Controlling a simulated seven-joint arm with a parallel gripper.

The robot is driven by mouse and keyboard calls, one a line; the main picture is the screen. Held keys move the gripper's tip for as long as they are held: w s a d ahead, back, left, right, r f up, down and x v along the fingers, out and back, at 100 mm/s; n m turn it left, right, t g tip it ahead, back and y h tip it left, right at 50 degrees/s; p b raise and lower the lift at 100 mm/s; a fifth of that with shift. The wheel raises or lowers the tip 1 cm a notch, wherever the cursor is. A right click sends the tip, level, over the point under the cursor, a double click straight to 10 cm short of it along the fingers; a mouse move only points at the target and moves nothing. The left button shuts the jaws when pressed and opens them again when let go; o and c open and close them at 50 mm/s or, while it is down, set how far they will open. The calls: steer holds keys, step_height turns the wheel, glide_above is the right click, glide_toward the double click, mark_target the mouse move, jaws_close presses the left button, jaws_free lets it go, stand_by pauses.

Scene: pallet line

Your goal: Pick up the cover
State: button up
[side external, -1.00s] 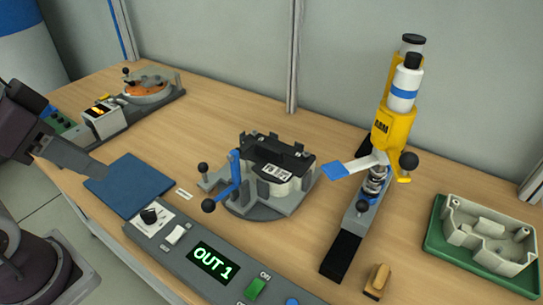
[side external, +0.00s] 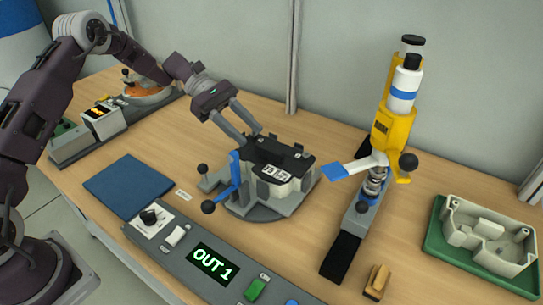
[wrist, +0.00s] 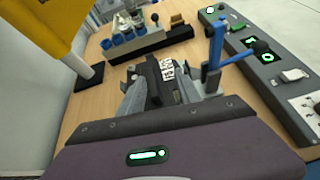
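A black cover (side external: 280,157) with a black-and-white label lies on a whitish housing (side external: 290,185) in a round grey fixture (side external: 262,208) with a blue lever. In the wrist view the cover (wrist: 156,82) shows ahead of my gripper, its label up. My gripper (side external: 249,136) reaches down from the upper left, with its fingertips at the far left edge of the cover. The two fingers are apart with nothing visibly held. I cannot tell whether they touch the cover. Part of the cover is hidden by the gripper in the wrist view.
A yellow-and-white press (side external: 394,110) stands right of the fixture. A grey shell (side external: 485,233) sits in a green tray (side external: 437,238) farther right. A control panel (side external: 185,255) runs along the front, reading OUT 1. A blue mat (side external: 128,186) lies left. Black-knobbed levers flank the fixture's left side.

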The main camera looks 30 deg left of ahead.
mark_target(266, 147)
steer(key=f, duration=0.1)
steer(key=w+n, duration=0.1)
steer(key=f+h, duration=0.1)
steer(key=shift+w+a+f, duration=0.15)
steer(key=shift+a+f, duration=0.15)
steer(key=shift+a, duration=0.05)
steer(key=x, duration=0.4)
steer(key=w+x, duration=0.1)
steer(key=x, duration=0.2)
steer(key=shift+d, duration=0.1)
steer(key=shift+r, duration=0.1)
jaws_close()
